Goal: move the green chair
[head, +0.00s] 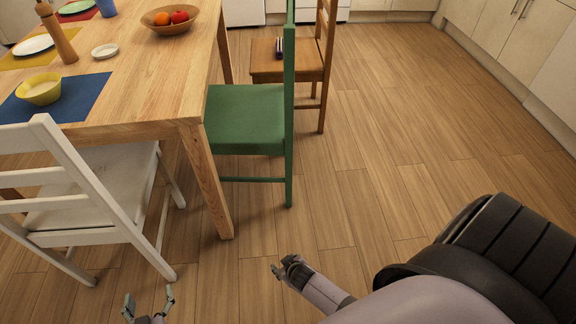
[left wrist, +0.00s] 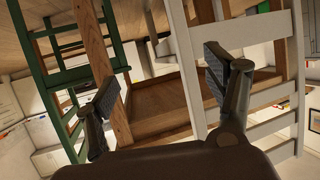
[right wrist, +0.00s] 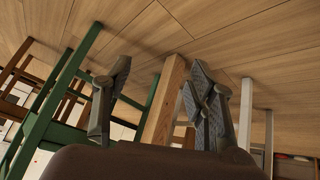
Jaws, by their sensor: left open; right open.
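The green chair (head: 245,119) stands upright at the table's right side in the head view, its seat partly under the tabletop and its tall back facing right. Its green frame also shows at the left of the left wrist view (left wrist: 38,70) and the right wrist view (right wrist: 67,85). My left gripper (head: 148,303) is open and empty near the bottom edge, beside the white chair. My right gripper (head: 284,268) is open and empty over the floor, below the green chair in the picture and apart from it. Its fingers also show in the right wrist view (right wrist: 163,80).
The wooden table (head: 140,60) carries dishes and fruit; its near leg (head: 207,180) stands close to the green chair. A white chair (head: 90,190) is at the left. A brown chair (head: 290,62) stands beyond the green one. Floor to the right is clear up to the cabinets (head: 510,40).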

